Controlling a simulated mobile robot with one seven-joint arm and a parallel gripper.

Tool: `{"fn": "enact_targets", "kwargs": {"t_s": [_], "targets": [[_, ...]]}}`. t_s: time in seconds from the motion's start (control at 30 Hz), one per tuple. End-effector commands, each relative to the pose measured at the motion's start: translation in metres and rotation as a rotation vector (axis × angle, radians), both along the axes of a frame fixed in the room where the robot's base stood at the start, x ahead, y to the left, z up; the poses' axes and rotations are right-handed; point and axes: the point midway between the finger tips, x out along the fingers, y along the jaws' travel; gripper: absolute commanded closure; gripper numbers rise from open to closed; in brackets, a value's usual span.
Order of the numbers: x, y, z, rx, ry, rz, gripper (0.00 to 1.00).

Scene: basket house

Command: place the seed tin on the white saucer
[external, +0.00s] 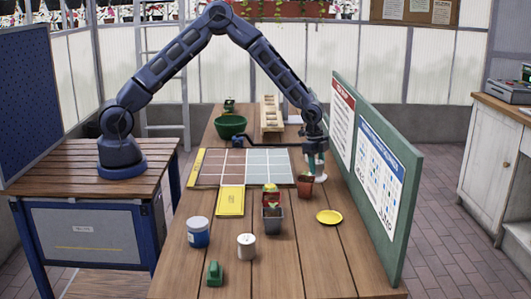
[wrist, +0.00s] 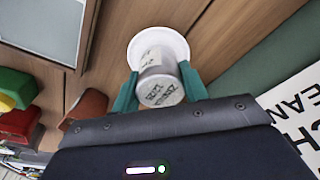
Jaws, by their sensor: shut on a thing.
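The seed tin (wrist: 160,88) is a grey-white tin with dark lettering, seen in the wrist view with one end toward the camera. My gripper (wrist: 158,93) has its two teal fingers closed on either side of it. The white saucer (wrist: 148,38) lies on the wooden table directly behind the tin, which covers part of it. I cannot tell whether the tin touches the saucer or hangs just above it.
The terracotta pot (external: 305,186) stands close to my gripper. A green board (external: 385,170) with posters rises along the table's right edge. A yellow saucer (external: 329,216), a dark pot (external: 272,218), a white cup (external: 246,245) and a blue tin (external: 198,232) stand nearer the front.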

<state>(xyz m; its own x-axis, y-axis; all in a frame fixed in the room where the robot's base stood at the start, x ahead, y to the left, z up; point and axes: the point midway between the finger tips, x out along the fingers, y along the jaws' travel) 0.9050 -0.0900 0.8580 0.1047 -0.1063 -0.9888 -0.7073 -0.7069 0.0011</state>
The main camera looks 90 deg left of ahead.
Motion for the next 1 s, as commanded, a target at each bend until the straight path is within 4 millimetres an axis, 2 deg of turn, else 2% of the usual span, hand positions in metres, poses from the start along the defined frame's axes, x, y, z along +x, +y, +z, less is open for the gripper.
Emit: {"fn": "enact_targets", "kwargs": {"t_s": [0.4,0.43,0.53,0.83,1.0], "targets": [[0.000,0.000,-0.006,0.000,0.000,0.000,0.79],[0.000,0.000,-0.006,0.000,0.000,0.000,0.52],[0.000,0.000,-0.006,0.000,0.000,0.000,0.34],[0.000,0.000,-0.004,0.000,0.000,0.000,0.34],[-0.001,0.002,0.010,0.001,-0.003,0.000,0.34]]}}
